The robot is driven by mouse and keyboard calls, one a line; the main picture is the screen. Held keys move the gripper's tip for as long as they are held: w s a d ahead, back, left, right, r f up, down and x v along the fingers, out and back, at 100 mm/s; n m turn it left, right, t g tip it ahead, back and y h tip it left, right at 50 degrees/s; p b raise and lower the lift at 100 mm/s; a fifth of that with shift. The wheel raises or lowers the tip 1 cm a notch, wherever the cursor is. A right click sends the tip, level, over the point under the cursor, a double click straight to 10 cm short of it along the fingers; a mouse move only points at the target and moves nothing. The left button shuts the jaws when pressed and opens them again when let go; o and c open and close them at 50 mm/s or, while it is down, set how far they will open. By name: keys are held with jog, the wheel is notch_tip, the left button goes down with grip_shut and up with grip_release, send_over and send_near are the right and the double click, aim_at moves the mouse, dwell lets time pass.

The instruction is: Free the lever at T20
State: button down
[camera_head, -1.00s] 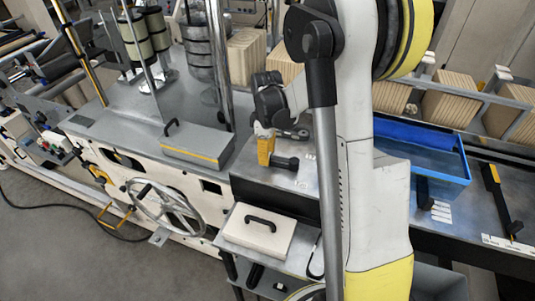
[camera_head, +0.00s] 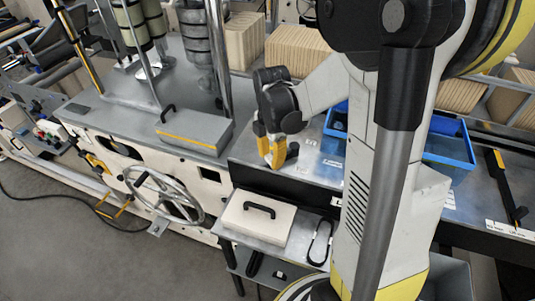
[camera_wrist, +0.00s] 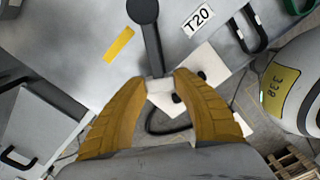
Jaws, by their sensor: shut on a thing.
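The lever is a black bar with a round pivot end (camera_wrist: 150,35) in the wrist view, lying on the grey metal top beside the white T20 label (camera_wrist: 199,17). Its far end reaches between the yellow fingertips of my gripper (camera_wrist: 165,80), which is shut on it. A pale piece shows between the fingers there; I cannot tell what it is. In the head view my gripper (camera_head: 272,150) points down at the metal ledge, left of my arm. The lever is mostly hidden there behind the fingers.
A grey box with a yellow stripe (camera_head: 193,132) stands left of my gripper. A blue bin (camera_head: 450,145) is to the right, partly behind my arm. Below are a pale panel with a black handle (camera_head: 240,222) and a handwheel (camera_head: 165,195). A yellow strip (camera_wrist: 119,44) lies near the lever.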

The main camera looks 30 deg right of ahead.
jog(key=shift+s+d+n, duration=0.25)
jog(key=shift+s+n, duration=0.9)
jog(key=shift+n, duration=0.25)
jog(key=c, duration=0.9)
grip_release()
jog(key=shift+c, duration=0.2)
notch_tip(320, 180, up, 12)
